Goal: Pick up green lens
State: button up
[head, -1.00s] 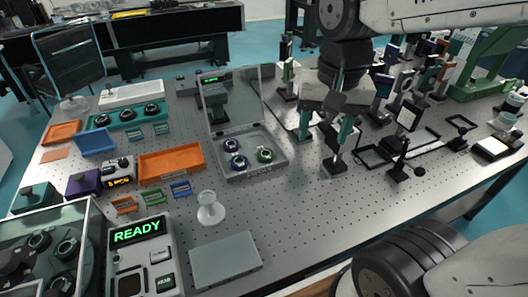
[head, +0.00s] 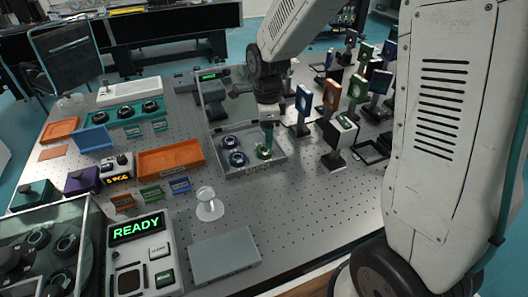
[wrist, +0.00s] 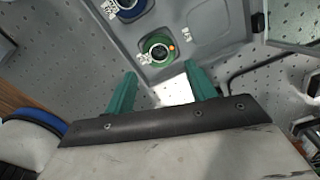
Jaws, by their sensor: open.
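The green lens (head: 264,152) sits in the right front part of a grey open tray (head: 245,168) on the optical table. In the wrist view the green lens (wrist: 157,50) lies just beyond my fingertips, a little left of the middle between them. My gripper (head: 268,136) is over the tray at the green lens in the head view. In the wrist view my gripper (wrist: 160,85) shows its two teal fingers apart with nothing between them.
The tray's clear raised lid (head: 214,100) stands behind and left of my gripper. Several posts with optics (head: 340,135) stand to the right. Perforated table in front is mostly free.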

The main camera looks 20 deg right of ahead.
aim_at(264, 152)
notch_tip(264, 152, down, 5)
jog(key=shift+w+a+f, duration=0.1)
jog(key=shift+a+f, duration=0.05)
jog(key=shift+f, duration=0.05)
jog(key=shift+c, duration=0.2)
jog(key=c, duration=0.7)
jog(key=shift+r, duration=0.15)
